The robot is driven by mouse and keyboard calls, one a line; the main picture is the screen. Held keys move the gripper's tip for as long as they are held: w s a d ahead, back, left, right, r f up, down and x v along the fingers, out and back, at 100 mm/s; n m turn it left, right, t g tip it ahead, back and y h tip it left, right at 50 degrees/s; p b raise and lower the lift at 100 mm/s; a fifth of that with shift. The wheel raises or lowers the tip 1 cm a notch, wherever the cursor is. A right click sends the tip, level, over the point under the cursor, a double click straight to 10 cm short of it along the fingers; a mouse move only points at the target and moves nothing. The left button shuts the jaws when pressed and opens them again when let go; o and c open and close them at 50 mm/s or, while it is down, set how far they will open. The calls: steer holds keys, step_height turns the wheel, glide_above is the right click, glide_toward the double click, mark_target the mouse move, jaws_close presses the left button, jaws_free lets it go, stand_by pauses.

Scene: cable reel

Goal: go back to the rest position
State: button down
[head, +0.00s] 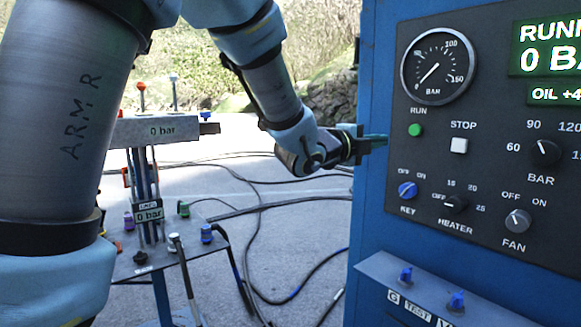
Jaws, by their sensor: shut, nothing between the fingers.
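My gripper (376,141) is in the middle of the head view, at the end of my arm, which reaches down from the top left. Its fingers are shut and empty. They point right, towards the blue cabinet (368,215) and its dark control panel. In the picture the fingertips overlap the cabinet's left edge, left of the green RUN button (415,130). I cannot tell whether they touch the cabinet.
A stand with levers and a 0 bar block (160,130) is at left, partly behind my arm. Black cables (262,245) lie across the pale ground. A shelf (440,290) with blue valves juts from the cabinet at lower right.

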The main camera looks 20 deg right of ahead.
steer(key=w+a+f+n+t+y+p, duration=0.1)
steer(key=w+a+f+n+y, duration=0.35)
steer(key=a, duration=0.35)
steer(key=w+a+f+n+t+y, duration=0.2)
steer(key=w+a+f+n+y, duration=0.25)
steer(key=a, duration=0.45)
steer(key=w+a+f+n+t+y+p, duration=0.1)
steer(key=w+a+f+n+y, duration=0.15)
steer(key=w+a+n, duration=0.4)
steer(key=s+a+f+n+g+y, duration=0.1)
steer(key=s+a+f+n, duration=0.15)
steer(key=a, duration=0.35)
steer(key=s+a+f+n+g+y, duration=0.1)
steer(key=a+f+n+y, duration=0.15)
steer(key=a, duration=0.35)
steer(key=s+a+f+n+g+y, duration=0.1)
steer(key=s+a+f+n, duration=0.1)
steer(key=a+n, duration=0.3)
steer(key=s+a+f+n+g+y+p, duration=0.1)
steer(key=s+a+f+n+g, duration=0.2)
steer(key=s+a+n, duration=0.3)
steer(key=s+a+g, duration=0.1)
steer(key=s+a, duration=0.3)
steer(key=shift+s+f, duration=0.2)
steer(key=shift+s, duration=0.15)
steer(key=shift+d, duration=0.15)
